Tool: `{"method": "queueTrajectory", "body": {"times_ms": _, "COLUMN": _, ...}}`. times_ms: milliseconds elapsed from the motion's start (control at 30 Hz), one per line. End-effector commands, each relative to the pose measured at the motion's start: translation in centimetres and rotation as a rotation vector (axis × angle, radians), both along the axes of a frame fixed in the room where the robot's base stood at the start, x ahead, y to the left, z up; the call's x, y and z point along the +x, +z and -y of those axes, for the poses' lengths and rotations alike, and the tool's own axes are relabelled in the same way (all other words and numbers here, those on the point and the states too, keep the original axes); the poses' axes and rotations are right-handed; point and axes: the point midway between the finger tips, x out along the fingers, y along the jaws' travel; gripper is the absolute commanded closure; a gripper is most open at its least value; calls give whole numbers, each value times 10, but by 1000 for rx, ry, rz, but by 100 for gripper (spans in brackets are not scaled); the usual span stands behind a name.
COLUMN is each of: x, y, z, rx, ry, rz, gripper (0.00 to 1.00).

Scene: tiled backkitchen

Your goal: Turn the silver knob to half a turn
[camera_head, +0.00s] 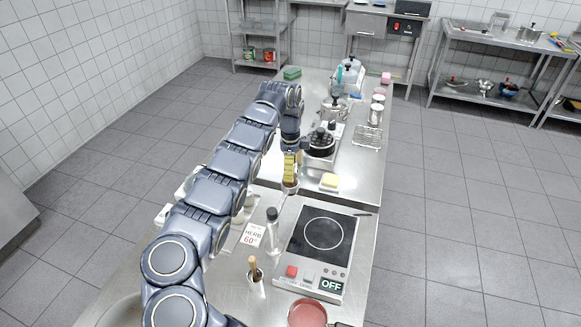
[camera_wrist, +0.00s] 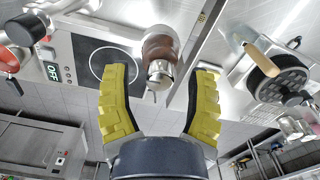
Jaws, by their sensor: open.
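The silver knob is too small to make out with certainty. The front panel of the cooktop (camera_head: 318,250) has a red button (camera_head: 291,271), small grey controls (camera_head: 308,276) and a display (camera_head: 332,285) reading OFF. The cooktop lies at the left in the wrist view (camera_wrist: 100,62), its black plate showing a pale ring. My gripper (camera_head: 290,168) points down, behind the cooktop and left of it. In the wrist view its yellow fingers (camera_wrist: 163,85) are spread and nothing is clasped.
A red pan (camera_head: 307,313) is in front.

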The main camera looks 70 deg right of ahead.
Motion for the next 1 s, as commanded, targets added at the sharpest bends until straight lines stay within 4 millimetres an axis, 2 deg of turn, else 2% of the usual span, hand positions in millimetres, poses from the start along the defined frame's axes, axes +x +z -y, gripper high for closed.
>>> {"method": "queueTrajectory", "body": {"times_ms": 133, "x": 0, "y": 9, "z": 1, "rx": -3, "ry": 0, "rz": 1, "gripper": 44}}
{"method": "queueTrajectory", "body": {"times_ms": 233, "x": 0, "y": 24, "z": 1, "rx": -5, "ry": 0, "rz": 0, "gripper": 44}}
{"method": "queueTrajectory", "body": {"times_ms": 533, "x": -1, "y": 93, "z": 2, "rx": -7, "ry": -3, "rz": 0, "gripper": 44}}
{"method": "queueTrajectory", "body": {"times_ms": 733, "x": 0, "y": 112, "z": 0, "rx": 2, "ry": 0, "rz": 4, "gripper": 44}}
{"method": "queueTrajectory", "body": {"times_ms": 1000, "x": 0, "y": 120, "z": 0, "rx": 1, "ry": -1, "rz": -1, "gripper": 44}}
